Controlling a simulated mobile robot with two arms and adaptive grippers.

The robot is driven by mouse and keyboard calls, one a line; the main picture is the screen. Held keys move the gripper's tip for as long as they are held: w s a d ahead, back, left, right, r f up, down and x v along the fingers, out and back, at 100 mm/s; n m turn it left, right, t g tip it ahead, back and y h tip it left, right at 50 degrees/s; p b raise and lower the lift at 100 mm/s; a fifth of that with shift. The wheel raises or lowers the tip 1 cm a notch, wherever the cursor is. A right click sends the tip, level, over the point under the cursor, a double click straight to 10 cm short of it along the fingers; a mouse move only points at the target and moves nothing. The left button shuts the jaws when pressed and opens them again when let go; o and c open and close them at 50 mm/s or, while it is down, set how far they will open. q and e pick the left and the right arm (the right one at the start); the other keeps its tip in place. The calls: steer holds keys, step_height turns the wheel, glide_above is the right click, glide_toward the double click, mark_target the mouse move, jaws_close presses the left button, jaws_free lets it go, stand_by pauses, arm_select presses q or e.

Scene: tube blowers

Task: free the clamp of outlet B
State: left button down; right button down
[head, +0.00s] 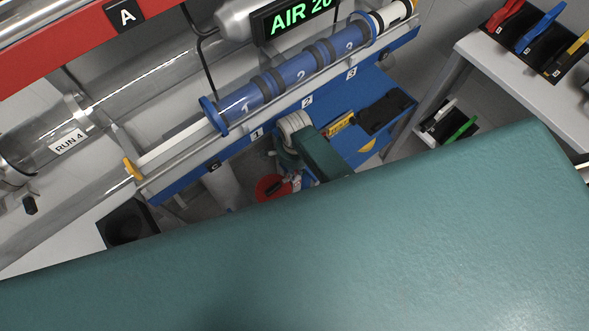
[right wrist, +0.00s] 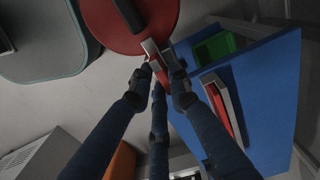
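A red lever with a silver edge (right wrist: 154,54) shows at the rim of a red disc (right wrist: 112,22) in the right wrist view. My right gripper (right wrist: 160,72) has its dark blue fingers drawn together around this lever, apparently shut on it. In the head view the red disc (head: 268,190) lies below the blue rail, and my right gripper (head: 290,183) is beside it, small and partly hidden. My left gripper is in neither view.
A blue panel (right wrist: 262,95) stands close on the right in the right wrist view, with a red handle (right wrist: 222,108) and a green part (right wrist: 215,46). A blue numbered tube (head: 300,68) lies on the rail above. A white table (head: 520,75) stands at the right.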

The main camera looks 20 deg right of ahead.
steer(key=n+p, duration=0.2)
steer(key=n, duration=0.1)
steer(key=shift+r+n, duration=0.15)
steer(key=shift+n, duration=0.15)
steer(key=n+p, duration=0.2)
steer(key=n, duration=0.2)
steer(key=shift+w+d, duration=0.1)
steer(key=n+p, duration=0.1)
steer(key=n, duration=0.4)
steer(key=shift+w, duration=0.1)
steer(key=n, duration=0.5)
steer(key=shift+w, duration=0.1)
steer(key=shift+f+n+p, duration=0.2)
steer(key=shift+n+p, duration=0.1)
steer(key=c, duration=1.6)
jaws_free()
steer(key=shift+c, duration=0.2)
